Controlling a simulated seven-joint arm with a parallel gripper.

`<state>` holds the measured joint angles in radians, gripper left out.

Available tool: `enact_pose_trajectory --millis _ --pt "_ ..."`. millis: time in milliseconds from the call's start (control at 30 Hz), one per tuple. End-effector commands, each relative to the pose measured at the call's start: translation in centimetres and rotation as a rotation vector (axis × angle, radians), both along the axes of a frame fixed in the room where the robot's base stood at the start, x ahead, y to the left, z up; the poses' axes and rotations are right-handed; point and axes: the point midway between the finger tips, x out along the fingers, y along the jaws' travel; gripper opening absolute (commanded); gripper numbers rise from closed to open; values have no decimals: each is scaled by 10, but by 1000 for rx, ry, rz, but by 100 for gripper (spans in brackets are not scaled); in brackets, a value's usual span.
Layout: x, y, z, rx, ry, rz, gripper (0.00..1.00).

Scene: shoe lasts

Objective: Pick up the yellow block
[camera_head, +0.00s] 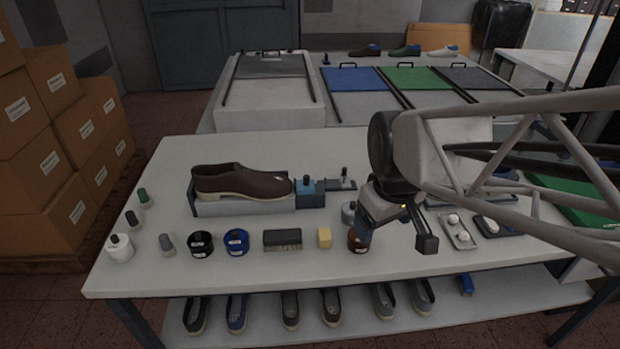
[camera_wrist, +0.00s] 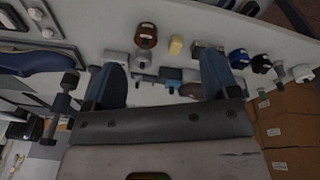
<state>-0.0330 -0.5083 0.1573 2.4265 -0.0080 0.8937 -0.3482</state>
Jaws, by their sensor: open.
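The yellow block (camera_head: 324,237) is a small pale-yellow cube on the white table, between a dark grey rectangular block and a brown jar. It also shows in the wrist view (camera_wrist: 176,46), beyond the fingertips and between the two fingers' lines. My gripper (camera_head: 396,232) is open and empty, to the right of the block in the head view, above the table near the brown jar. In the wrist view my gripper (camera_wrist: 160,75) shows its two fingers spread wide, with nothing between them touching. The block is apart from the gripper.
A brown shoe (camera_head: 240,181) rests on a stand behind. The table front is clear.

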Motion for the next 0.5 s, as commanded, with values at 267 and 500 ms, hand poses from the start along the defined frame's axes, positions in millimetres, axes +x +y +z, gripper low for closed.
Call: enact_pose_trajectory --millis 267,500 --pt "61 18 -32 -46 55 346 81" --pt "109 37 -68 -75 94 648 81"
